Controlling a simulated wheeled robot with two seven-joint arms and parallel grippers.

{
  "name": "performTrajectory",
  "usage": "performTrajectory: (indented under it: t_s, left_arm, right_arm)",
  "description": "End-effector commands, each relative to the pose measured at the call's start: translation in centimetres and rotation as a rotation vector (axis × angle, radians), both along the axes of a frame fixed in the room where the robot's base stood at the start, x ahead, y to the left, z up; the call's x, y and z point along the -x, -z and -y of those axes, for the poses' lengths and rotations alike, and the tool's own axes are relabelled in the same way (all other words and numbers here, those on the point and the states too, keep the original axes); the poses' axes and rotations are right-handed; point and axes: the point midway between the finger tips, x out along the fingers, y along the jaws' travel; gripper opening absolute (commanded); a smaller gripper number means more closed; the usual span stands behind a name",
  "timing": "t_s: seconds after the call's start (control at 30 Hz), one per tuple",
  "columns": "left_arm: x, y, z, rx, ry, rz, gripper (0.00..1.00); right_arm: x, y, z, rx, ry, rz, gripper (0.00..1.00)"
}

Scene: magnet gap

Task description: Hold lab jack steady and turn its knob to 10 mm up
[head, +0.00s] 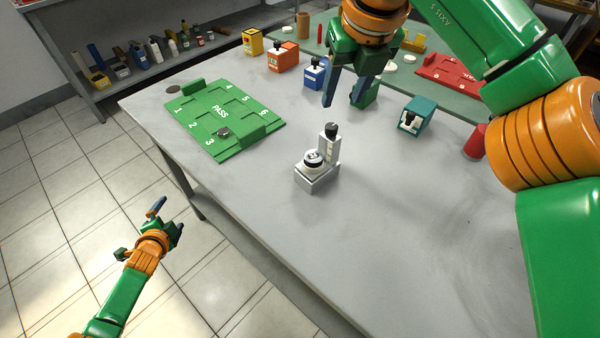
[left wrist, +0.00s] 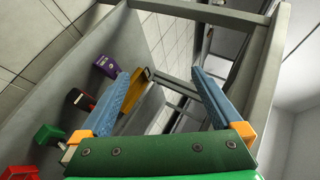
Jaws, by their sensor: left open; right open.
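The lab jack (head: 317,172) is a small light-grey device standing on the grey table, with a round white and black part on top and a short post with a black knob (head: 331,129) at its back right. My right gripper (head: 345,97) is open and empty above the table, behind the jack and apart from it. My left gripper (head: 155,214) is open and empty, off the table's left side over the tiled floor, far from the jack. In the left wrist view the left gripper's blue fingers (left wrist: 160,95) are spread with nothing between them.
A green PASS tray (head: 215,152) with numbered places lies at the table's left, with a dark piece on it. Yellow, orange, blue and teal boxes (head: 416,115) stand along the back. A red tray (head: 448,72) lies at the back right. The front of the table is clear.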

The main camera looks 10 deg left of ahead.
Motion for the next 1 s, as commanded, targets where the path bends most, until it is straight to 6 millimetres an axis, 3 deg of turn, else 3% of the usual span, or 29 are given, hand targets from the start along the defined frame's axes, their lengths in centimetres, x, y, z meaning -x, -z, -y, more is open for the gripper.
performTrajectory:
  t_s: [0.03,0.1,0.27,0.3,0.37,0.4,0.53,0.7,0.83,0.9,1.0]
  left_arm:
    - [-2.1,-3.6,-1.1,-0.084,0.039,0.061,1.0]
    - [-4.5,-8.8,-2.4,-0.214,0.093,0.142,1.0]
    - [-8.3,-21.6,-3.7,-0.545,0.196,0.322,1.0]
    - [-8.8,-24.9,-3.4,-0.645,0.227,0.364,1.0]
    - [-9.6,-28.4,-0.3,-0.859,0.333,0.409,1.0]
    - [-10.1,-28.2,3.4,-0.998,0.434,0.414,1.0]
    - [-9.7,-27.4,14.4,-1.405,0.695,0.483,1.0]
    - [-6.1,-27.8,27.6,-1.908,0.872,0.698,1.0]
    - [-3.1,-25.0,34.2,-1.993,1.021,0.835,1.0]
    - [-2.2,-22.9,35.7,-1.944,1.112,0.855,1.0]
    - [-2.0,-20.4,35.8,-1.841,1.196,0.824,1.0]
  right_arm:
    - [0.0,0.0,0.0,0.0,0.0,0.0,0.5]
    - [0.0,0.0,0.0,0.0,0.0,0.0,0.5]
    - [0.0,0.0,0.0,0.0,0.0,0.0,0.5]
    - [0.0,0.0,0.0,0.0,0.0,0.0,0.5]
    - [0.0,0.0,0.0,0.0,0.0,0.0,0.5]
    - [0.0,0.0,0.0,0.0,0.0,0.0,0.5]
    - [0.0,0.0,0.0,0.0,0.0,0.0,0.5]
    - [0.0,0.0,0.0,0.0,0.0,0.0,0.5]
    - [0.0,0.0,0.0,0.0,0.0,0.0,0.5]
    - [0.0,0.0,0.0,0.0,0.0,0.0,0.5]
    - [0.0,0.0,0.0,0.0,0.0,0.0,0.5]
